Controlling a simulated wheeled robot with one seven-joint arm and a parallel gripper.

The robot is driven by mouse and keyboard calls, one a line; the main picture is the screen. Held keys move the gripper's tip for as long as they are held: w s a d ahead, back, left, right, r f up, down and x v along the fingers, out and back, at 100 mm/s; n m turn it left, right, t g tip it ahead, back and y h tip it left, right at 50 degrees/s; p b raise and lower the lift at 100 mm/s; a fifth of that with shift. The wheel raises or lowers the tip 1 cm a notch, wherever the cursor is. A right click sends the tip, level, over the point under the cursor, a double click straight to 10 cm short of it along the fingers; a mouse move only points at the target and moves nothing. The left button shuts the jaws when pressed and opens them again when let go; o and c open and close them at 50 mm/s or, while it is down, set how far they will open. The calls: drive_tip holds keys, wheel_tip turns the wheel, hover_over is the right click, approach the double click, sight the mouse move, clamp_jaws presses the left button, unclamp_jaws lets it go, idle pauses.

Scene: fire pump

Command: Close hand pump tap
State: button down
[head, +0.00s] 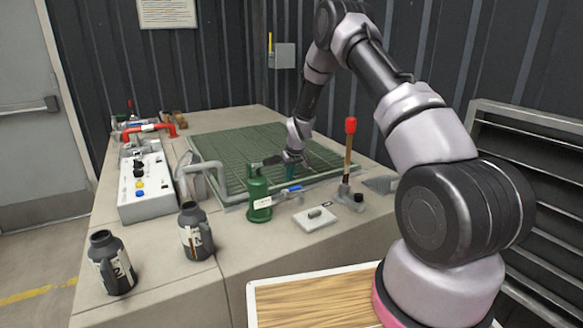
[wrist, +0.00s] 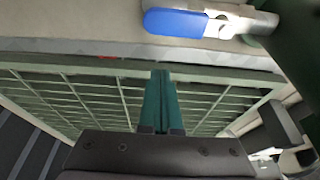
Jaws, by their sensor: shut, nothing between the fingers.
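The tap has a blue lever handle (head: 294,189) on a small metal valve body beside a green cylinder (head: 258,197). In the wrist view the blue handle (wrist: 174,22) lies at the top, attached to a silver fitting (wrist: 235,22). My gripper (head: 290,172) is behind the blue handle in the head view, over the near part of the green grate. In the wrist view my gripper's teal fingers (wrist: 159,78) are together and empty, apart from the handle. Part of the valve is cut off by the wrist view's top edge.
A lever with a red knob (head: 350,125) stands right of my gripper. A grey bent pipe (head: 208,168) is left of the green cylinder. A white control box (head: 145,182) and two dark bottles (head: 195,232) stand left.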

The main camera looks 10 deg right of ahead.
sight(292, 189)
drive_tip(key=shift+s+d, duration=0.3)
drive_tip(key=shift+s, duration=0.7)
drive_tip(key=shift+s+d, duration=0.3)
drive_tip(key=shift+s, duration=0.65)
